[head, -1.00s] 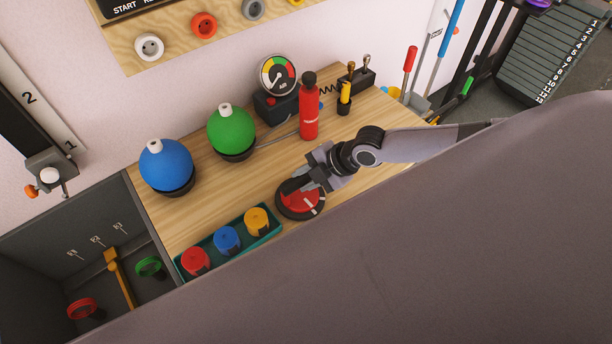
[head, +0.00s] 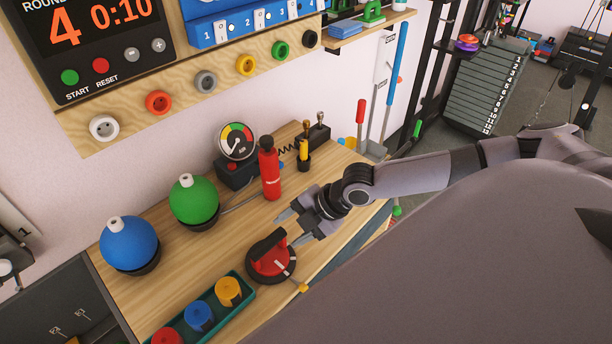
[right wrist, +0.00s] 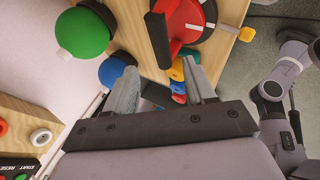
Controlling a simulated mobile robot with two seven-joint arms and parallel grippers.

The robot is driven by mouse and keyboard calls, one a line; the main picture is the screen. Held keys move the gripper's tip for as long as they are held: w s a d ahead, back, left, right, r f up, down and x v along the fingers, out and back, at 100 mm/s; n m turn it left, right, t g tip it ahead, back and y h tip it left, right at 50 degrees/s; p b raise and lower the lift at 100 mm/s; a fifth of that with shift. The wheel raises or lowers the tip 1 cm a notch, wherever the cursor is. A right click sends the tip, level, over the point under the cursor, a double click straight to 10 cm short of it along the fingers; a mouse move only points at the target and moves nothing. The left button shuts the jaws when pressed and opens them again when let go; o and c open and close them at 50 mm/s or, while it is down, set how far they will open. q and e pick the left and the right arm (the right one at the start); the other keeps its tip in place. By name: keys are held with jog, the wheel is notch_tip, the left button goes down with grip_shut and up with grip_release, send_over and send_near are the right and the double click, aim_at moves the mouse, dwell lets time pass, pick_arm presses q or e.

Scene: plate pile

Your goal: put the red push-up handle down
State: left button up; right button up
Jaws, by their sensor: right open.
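The red push-up handle (head: 284,266) stands on the wooden bench top near its front edge, with a round red body, dark rim and black grip. It is upright and nothing holds it. It also shows at the top of the right wrist view (right wrist: 188,22), partly cut off. My right gripper (head: 290,228) is open and empty, just behind and to the right of the handle in the head view, apart from it. Its two grey fingers (right wrist: 160,85) show spread in the right wrist view. My left gripper is not in view.
A teal tray (head: 247,305) with red, blue and yellow pieces lies left of the handle. A red bottle (head: 270,175), green ball (head: 193,200), blue ball (head: 128,243) and gauge (head: 237,142) stand behind. Bare wood (head: 190,263) lies between the balls and tray.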

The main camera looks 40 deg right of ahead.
jog(key=v, duration=0.5)
jog(key=s+a+f+m+t+y, duration=0.25)
jog(key=a+m, duration=0.35)
jog(key=a, duration=1)
jog(key=s+d+f+m+t+h, duration=0.2)
jog(key=s+d+f+m+h, duration=0.4)
jog(key=m, duration=0.6)
notch_tip(320, 180, down, 3)
jog(key=shift+s+d+f+m, duration=0.1)
jog(key=shift+s+d+m, duration=0.2)
jog(key=shift+s+d, duration=0.55)
jog(key=shift+s+a+r+p, duration=0.1)
jog(key=shift+s+r+p, duration=0.15)
jog(key=shift+r+p, duration=0.2)
